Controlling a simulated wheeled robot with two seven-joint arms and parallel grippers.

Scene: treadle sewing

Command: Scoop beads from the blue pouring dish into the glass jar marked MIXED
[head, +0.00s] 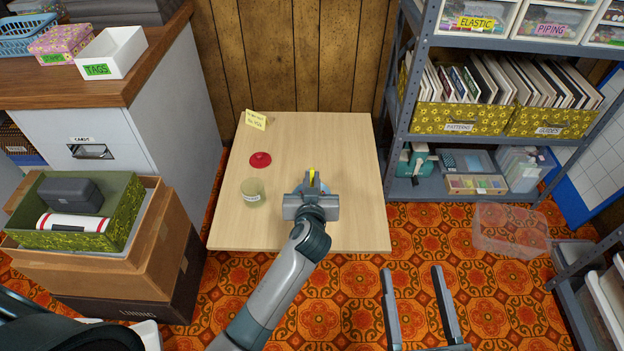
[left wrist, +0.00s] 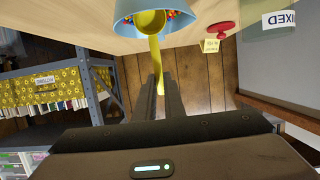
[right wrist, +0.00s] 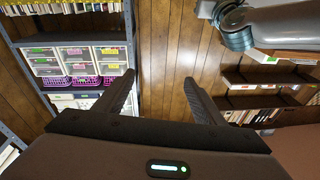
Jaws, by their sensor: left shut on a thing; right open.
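The blue pouring dish (left wrist: 122,14) shows in the left wrist view with colored beads in it; in the head view my left gripper mostly covers it. My left gripper (left wrist: 160,82) is shut on the handle of a yellow scoop (left wrist: 150,22). The scoop's bowl is at the dish's mouth; I cannot tell whether it holds beads. The glass jar (head: 253,190) stands on the table left of the gripper, and its MIXED label (left wrist: 280,20) shows in the left wrist view. Its lid is off its mouth. My right gripper (head: 420,290) is open and empty, off the table's front right.
The wooden table (head: 320,140) also holds a red lid (head: 260,160) behind the jar and a yellow note card (head: 256,120) at the back left. Stacked boxes (head: 90,270) stand at the left and a metal shelf (head: 460,205) at the right. The table's back right is clear.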

